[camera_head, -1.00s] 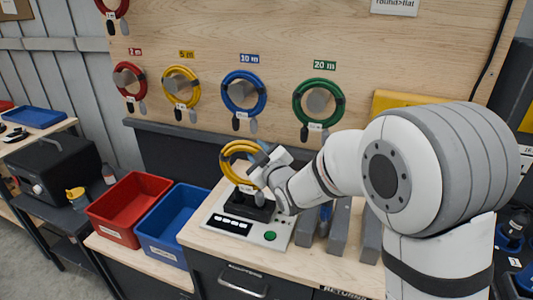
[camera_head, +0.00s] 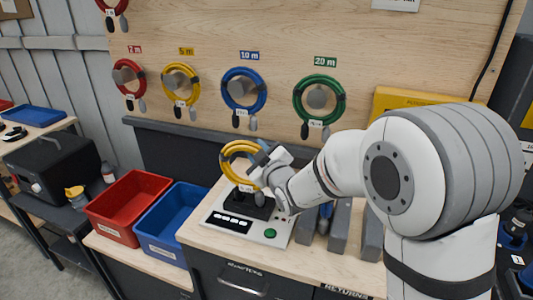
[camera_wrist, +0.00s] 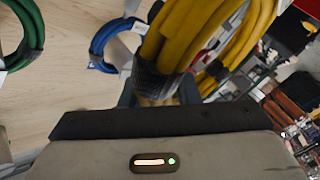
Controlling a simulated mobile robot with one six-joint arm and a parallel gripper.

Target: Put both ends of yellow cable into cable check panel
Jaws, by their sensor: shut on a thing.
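A coiled yellow cable (camera_head: 228,152) is held by my gripper (camera_head: 262,168) above the cable check panel (camera_head: 262,232). The panel is a light grey box with a black raised block (camera_head: 245,203), a row of white labels and a green button. The coil also shows close up in the wrist view (camera_wrist: 185,35), with a dark wrap around it at the jaws. The cable's ends hang down close to the black block. I cannot tell whether either end is in a socket. The fingertips are mostly hidden by the coil and the wrist.
A red bin (camera_head: 128,207) and a blue bin (camera_head: 172,222) stand left of the panel. Grey blocks (camera_head: 340,228) stand just to its right. Red, yellow, blue and green coils hang on the wooden board (camera_head: 215,45) behind. A yellow box (camera_head: 420,100) is behind my arm.

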